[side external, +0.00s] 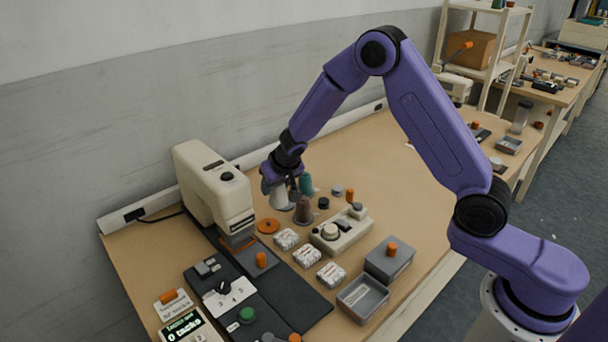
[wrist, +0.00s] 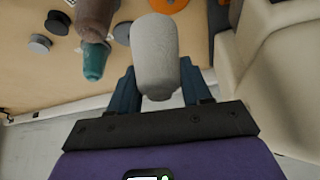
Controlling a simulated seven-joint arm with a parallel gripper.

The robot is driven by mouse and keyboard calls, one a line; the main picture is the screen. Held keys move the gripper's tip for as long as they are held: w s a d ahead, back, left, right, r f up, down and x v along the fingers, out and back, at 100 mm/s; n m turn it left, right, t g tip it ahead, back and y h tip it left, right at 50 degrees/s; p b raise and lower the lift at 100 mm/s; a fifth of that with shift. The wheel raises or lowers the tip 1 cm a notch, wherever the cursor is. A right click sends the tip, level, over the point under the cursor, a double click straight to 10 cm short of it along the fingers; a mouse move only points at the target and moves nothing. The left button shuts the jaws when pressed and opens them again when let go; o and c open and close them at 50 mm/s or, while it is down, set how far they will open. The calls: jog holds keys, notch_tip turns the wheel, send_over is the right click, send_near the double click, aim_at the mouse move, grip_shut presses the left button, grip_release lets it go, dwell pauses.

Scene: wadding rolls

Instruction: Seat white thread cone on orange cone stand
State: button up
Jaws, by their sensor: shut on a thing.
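The white thread cone (wrist: 155,50) is between the two dark blue fingers of my gripper (wrist: 156,82), which is shut on it. In the side view my gripper (side external: 277,180) holds the cone (side external: 269,187) up at the far side of the table, near the sewing machine. The orange cone stand (side external: 268,226) is a flat orange disc on the table, nearer the camera than the held cone and apart from it. Part of the stand (wrist: 165,4) shows at the top edge of the wrist view, beyond the cone. Its centre is hidden there.
A teal cone (side external: 305,184) and a brown cone (side external: 303,210) stand close to the right of my gripper. The cream sewing machine (side external: 212,187) rises close on the left. Grey discs (wrist: 40,43), white wadding rolls (side external: 286,239) and a cream device (side external: 340,231) are nearby.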

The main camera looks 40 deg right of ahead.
jog(key=shift+w+a+f+n+y, duration=0.2)
jog(key=shift+w+a+f+n, duration=0.2)
jog(key=shift+f, duration=0.6)
jog(key=shift+w+a+f+n+y, duration=0.2)
jog(key=shift+w+a+f+n, duration=0.2)
jog(key=shift+f, duration=0.65)
jog(key=shift+w+a+f+n+y, duration=0.2)
jog(key=shift+w+a+f+n, duration=0.15)
jog(key=shift+f, duration=0.65)
jog(key=shift+f, duration=0.9)
jog(key=o, duration=1.6)
notch_tip(320, 180, up, 8)
jog(key=shift+a, duration=0.1)
dwell(0.6)
